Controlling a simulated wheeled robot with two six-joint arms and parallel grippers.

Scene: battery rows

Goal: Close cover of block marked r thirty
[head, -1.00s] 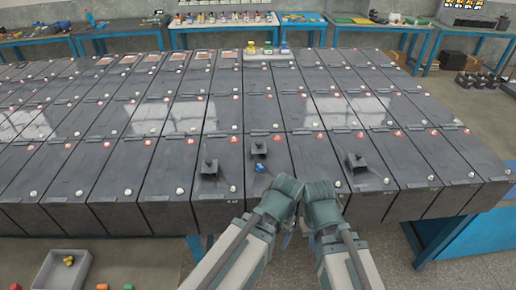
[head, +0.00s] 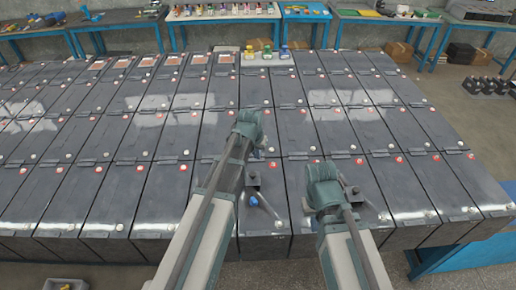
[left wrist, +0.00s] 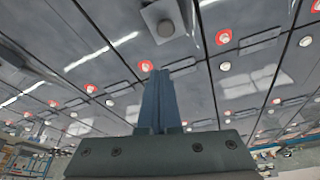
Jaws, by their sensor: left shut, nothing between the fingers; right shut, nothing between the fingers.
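The dark grey battery blocks stand in tight rows; a front-row block (head: 265,222) lies between my arms. I cannot read any r thirty mark. A small dark raised piece (head: 252,180) and a blue part (head: 254,200) are on that block. Another raised piece (head: 353,192) is on a block to the right. My left gripper (head: 259,152) is shut and empty over the blocks, just beyond the first raised piece. My right gripper (head: 307,208) is shut, low over the front row.
Small bottles with coloured caps (head: 267,53) stand at the far edge of the blocks. Work tables line the back wall. A grey bin (head: 66,285) is on the floor at lower left. The space above the block tops is mostly clear.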

